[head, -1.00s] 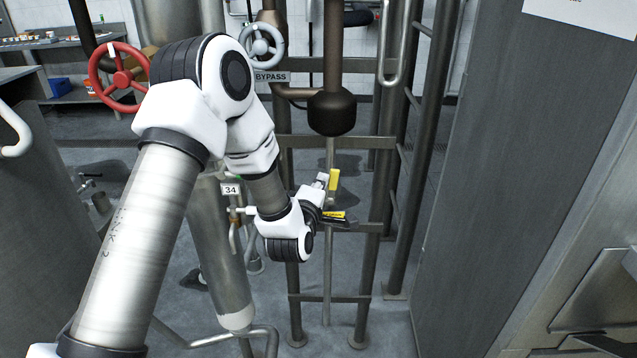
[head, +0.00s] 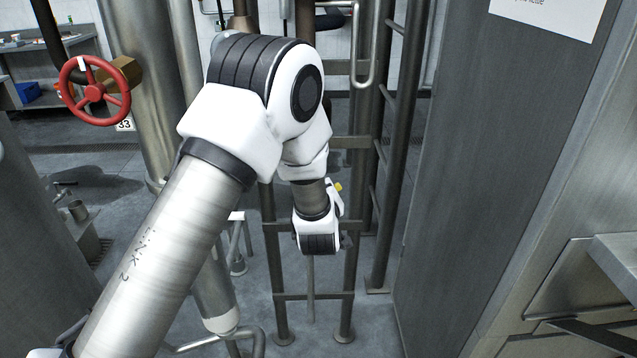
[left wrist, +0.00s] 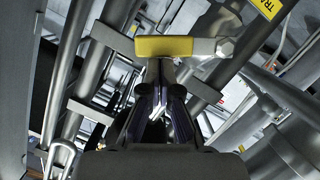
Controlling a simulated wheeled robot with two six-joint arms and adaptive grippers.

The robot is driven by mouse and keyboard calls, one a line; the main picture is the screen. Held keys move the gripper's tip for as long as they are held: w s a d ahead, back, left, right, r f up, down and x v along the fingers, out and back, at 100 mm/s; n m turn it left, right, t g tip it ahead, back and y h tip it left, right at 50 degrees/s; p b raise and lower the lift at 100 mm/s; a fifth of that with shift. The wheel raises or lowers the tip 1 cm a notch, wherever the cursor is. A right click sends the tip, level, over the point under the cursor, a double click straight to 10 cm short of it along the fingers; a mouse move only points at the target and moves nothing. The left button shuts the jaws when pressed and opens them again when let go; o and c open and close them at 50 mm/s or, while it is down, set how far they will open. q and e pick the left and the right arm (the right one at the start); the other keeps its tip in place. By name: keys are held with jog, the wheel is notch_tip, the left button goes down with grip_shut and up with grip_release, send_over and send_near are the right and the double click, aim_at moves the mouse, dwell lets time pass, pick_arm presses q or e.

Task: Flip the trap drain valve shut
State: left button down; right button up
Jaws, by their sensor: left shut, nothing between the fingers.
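The trap drain valve's yellow lever (left wrist: 163,46) lies across the picture in the left wrist view, joined at its right end to a metal fitting (left wrist: 226,47). Part of a yellow label (left wrist: 268,8) reading "TRA" shows at the top right. My left gripper (left wrist: 160,75) is shut and empty, with its tips just below the lever in that view; I cannot tell whether they touch it. In the head view my left arm hides most of the valve, and only a small yellow piece (head: 339,187) shows beside the wrist. My right gripper is not in view.
A dark pipe frame (head: 349,285) stands around the valve area. A red handwheel (head: 94,92) sits on a vessel pipe at left. A tall grey cabinet panel (head: 490,170) rises close on the right. Some floor between frame and panel is clear.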

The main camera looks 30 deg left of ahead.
pick_arm(q)
jog(key=shift+w+d+f+m+g+y+b, duration=0.25)
jog(key=shift+d+f+m, duration=0.25)
jog(key=shift+f+m, duration=0.25)
jog(key=shift+w+d+f+m+g+y+b, duration=0.15)
jog(key=shift+w+d+f+m+b, duration=0.2)
jog(key=shift+d+f+m, duration=0.35)
jog(key=shift+a+f, duration=0.15)
jog(key=shift+f, duration=0.05)
jog(key=shift+s, duration=0.1)
